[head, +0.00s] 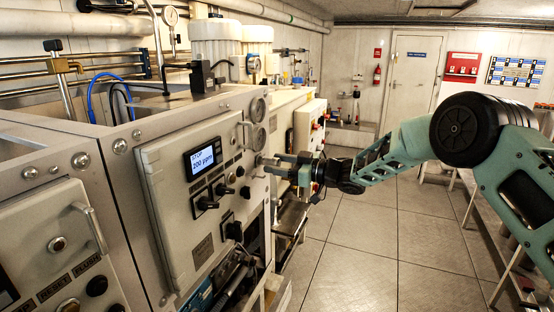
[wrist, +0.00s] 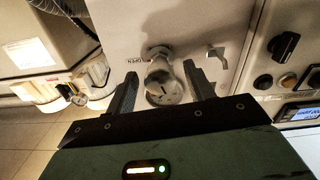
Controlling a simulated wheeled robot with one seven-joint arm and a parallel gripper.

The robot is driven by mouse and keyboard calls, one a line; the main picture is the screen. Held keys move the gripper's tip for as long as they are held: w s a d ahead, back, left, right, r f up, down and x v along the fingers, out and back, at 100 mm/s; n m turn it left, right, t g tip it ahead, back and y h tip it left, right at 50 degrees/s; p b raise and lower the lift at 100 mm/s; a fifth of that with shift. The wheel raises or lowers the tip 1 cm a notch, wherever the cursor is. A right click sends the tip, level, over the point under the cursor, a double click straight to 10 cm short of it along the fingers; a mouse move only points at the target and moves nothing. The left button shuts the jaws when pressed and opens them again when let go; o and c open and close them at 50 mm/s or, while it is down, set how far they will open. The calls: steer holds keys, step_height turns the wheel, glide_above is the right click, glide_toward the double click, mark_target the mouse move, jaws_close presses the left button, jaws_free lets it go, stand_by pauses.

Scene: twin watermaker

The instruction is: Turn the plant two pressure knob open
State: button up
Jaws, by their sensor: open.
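A round silver knob (wrist: 162,82) sticks out of the light panel in the wrist view, with partly hidden lettering that seems to read "OPEN" beside its base. My gripper (wrist: 158,85) is open, with one dark finger on each side of the knob and small gaps visible. Contact with the knob cannot be told. In the head view my gripper (head: 266,165) reaches from the right to the right edge of the light cabinet panel (head: 165,165). The knob is hard to make out there. Which plant this panel belongs to cannot be read.
A small metal latch (wrist: 216,55) is right of the knob in the wrist view. A black rotary switch (wrist: 284,46) is farther right. The tiled floor (head: 370,240) is clear.

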steer(key=shift+w+a, duration=0.1)
steer(key=shift+a, duration=0.2)
steer(key=c, duration=1)
steer(key=shift+f+n+b, duration=0.2)
steer(key=shift+n+b, duration=0.1)
steer(key=shift+b, duration=0.3)
